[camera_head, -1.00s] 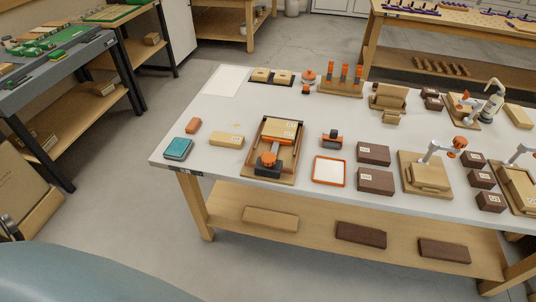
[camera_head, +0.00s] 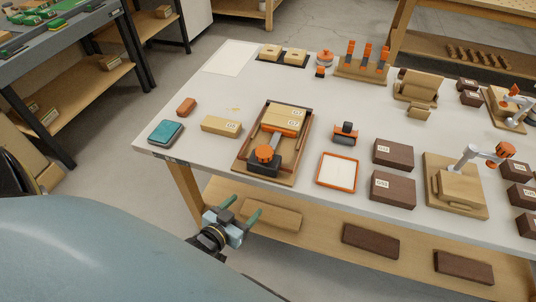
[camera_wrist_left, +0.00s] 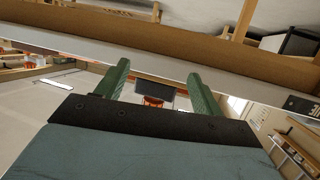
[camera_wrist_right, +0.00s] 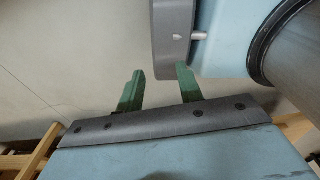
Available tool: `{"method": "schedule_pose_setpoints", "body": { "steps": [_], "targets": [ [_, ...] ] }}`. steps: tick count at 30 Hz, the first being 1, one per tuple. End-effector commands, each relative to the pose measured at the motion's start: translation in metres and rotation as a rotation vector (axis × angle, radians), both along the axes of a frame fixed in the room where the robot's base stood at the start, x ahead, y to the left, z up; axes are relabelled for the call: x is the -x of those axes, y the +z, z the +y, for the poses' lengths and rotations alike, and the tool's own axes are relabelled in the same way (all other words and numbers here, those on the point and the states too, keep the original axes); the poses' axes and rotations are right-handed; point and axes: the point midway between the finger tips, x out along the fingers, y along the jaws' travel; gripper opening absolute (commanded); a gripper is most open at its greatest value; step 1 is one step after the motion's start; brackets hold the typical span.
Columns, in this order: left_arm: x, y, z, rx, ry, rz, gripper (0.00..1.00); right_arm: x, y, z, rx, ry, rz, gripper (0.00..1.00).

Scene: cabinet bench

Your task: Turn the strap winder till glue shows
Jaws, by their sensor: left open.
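What looks like the strap winder, an orange knob (camera_head: 264,153) on a dark block (camera_head: 264,168), sits at the near end of a wooden frame (camera_head: 240,166). A grey bar runs from it to an orange crosspiece against two light wood blocks (camera_head: 288,113). I can make out no glue at their joint. My left gripper (camera_head: 241,209) is open and empty, in front of the table's near edge and apart from the winder. It also shows in the left wrist view (camera_wrist_left: 158,85). My right gripper (camera_wrist_right: 160,88) shows only in its wrist view, fingers parted and empty.
A light block (camera_head: 220,126), a teal box (camera_head: 166,132) and a small orange-brown block (camera_head: 186,107) lie left of the frame. An orange-rimmed tray (camera_head: 319,180) and dark blocks (camera_head: 393,153) lie right. The table edge is close to my left gripper.

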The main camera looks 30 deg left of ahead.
Motion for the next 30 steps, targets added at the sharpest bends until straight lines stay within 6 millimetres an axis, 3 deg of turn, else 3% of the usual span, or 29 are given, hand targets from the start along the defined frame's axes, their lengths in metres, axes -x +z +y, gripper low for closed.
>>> {"method": "schedule_pose_setpoints", "body": {
  "steps": [3,6,9,14,30],
  "targets": [
    [-0.014,0.052,0.008,0.0,0.008,-0.165,0.67,-0.018,-0.014,0.001,-0.002,0.001,-0.027,0.36],
    [-0.018,0.083,0.011,0.001,0.01,-0.25,0.67,-0.028,-0.017,0.002,-0.005,0.001,-0.045,0.36],
    [-0.02,0.099,0.012,0.0,0.01,-0.292,0.67,-0.029,-0.018,0.002,-0.004,0.002,-0.048,0.36],
    [-0.034,0.104,0.013,0.0,0.01,-0.306,0.67,-0.026,-0.019,0.001,-0.003,0.003,-0.042,0.36],
    [-0.134,0.103,0.013,-0.001,0.009,-0.303,0.67,-0.016,-0.029,-0.013,0.016,0.01,-0.025,0.36]
  ]
}}
